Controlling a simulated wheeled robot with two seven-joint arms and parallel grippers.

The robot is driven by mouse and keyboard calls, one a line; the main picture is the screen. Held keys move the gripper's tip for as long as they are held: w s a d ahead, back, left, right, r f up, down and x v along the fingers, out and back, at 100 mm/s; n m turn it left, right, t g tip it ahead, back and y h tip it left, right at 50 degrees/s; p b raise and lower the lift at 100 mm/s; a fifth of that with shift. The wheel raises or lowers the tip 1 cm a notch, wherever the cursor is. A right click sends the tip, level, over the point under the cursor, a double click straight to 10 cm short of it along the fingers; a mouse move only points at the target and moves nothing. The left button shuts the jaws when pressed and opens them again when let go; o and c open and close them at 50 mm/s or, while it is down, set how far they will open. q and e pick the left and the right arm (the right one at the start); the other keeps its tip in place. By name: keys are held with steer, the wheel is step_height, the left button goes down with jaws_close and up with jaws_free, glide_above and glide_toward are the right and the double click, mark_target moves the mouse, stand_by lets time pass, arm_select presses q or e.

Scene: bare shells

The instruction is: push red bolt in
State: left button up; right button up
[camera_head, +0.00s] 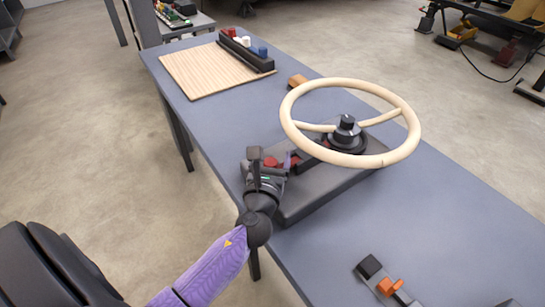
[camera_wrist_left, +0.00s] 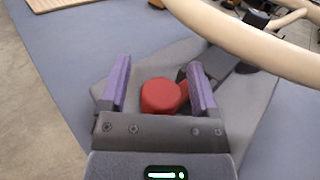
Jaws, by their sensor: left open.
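The red bolt (camera_head: 270,162) is on the left end of a dark grey base (camera_head: 322,188) on the table. In the left wrist view its round red head (camera_wrist_left: 161,96) lies between my fingers, with more red showing just to its right. My left gripper (camera_head: 271,156) is open, with one purple finger on each side of the bolt. In the left wrist view the gripper (camera_wrist_left: 158,75) shows gaps between the fingers and the red head; whether either finger touches it lower down, I cannot tell. My right gripper is not in view.
A cream steering wheel (camera_head: 405,112) on a dark hub stands over the base, close to the gripper. A dark fixture with an orange lever (camera_head: 390,286) is at the near right. A wooden board (camera_head: 205,72) and a black rack (camera_head: 246,54) lie at the far end.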

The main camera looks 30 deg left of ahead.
arm_select(q)
steer(key=shift+c, duration=0.2)
jaws_close()
